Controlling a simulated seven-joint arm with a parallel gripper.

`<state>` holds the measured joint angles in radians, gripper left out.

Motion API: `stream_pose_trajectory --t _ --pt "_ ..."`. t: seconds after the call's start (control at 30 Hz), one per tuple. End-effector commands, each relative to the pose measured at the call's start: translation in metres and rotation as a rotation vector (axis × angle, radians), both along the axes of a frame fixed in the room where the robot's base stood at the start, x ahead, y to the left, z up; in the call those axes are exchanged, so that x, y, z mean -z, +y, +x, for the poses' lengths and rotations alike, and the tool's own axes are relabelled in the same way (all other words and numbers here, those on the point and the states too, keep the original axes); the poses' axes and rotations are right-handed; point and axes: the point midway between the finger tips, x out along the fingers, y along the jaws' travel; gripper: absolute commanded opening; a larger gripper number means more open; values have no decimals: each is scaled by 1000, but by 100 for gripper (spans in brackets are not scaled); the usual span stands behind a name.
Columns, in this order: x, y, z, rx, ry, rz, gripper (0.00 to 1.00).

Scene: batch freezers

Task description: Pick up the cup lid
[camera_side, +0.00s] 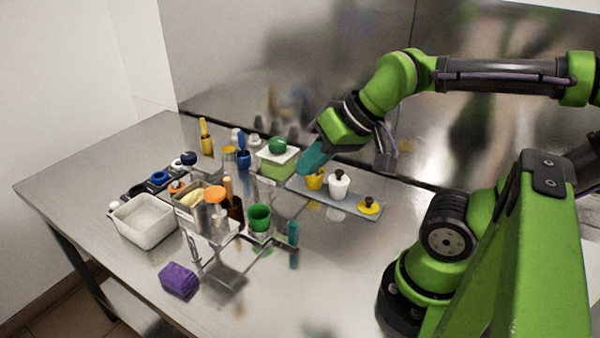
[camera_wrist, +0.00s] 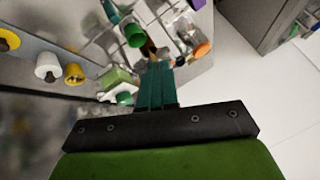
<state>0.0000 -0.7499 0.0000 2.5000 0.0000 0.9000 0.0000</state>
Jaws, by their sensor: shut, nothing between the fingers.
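A yellow lid with a black knob (camera_side: 369,206) lies at the right end of a grey tray (camera_side: 352,206). It also shows at the left edge of the wrist view (camera_wrist: 7,41). A white cup with a black knob on top (camera_side: 338,187) stands mid-tray, and an open-looking yellow cup (camera_side: 314,181) stands at the tray's left end. My gripper (camera_side: 305,169), with teal fingers, is shut and empty. It is above and near the yellow cup, apart from the yellow lid. In the wrist view, the shut fingers (camera_wrist: 155,66) point away from the tray.
A green container with a green-knobbed white lid (camera_side: 277,160) stands left of the gripper. A green cup (camera_side: 259,219), several bottles, a white bin (camera_side: 145,219) and a purple block (camera_side: 179,281) stand farther left. The steel table (camera_side: 330,270) is clear in front of the tray.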

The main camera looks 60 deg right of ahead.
Motion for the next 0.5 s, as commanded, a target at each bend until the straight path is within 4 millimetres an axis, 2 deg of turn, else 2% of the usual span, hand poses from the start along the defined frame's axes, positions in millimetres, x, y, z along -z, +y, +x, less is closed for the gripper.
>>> stream_pose_trajectory --t 0.4,0.5 --pt "0 0 0 0 0 0 0" --pt "0 0 0 0 0 0 14"
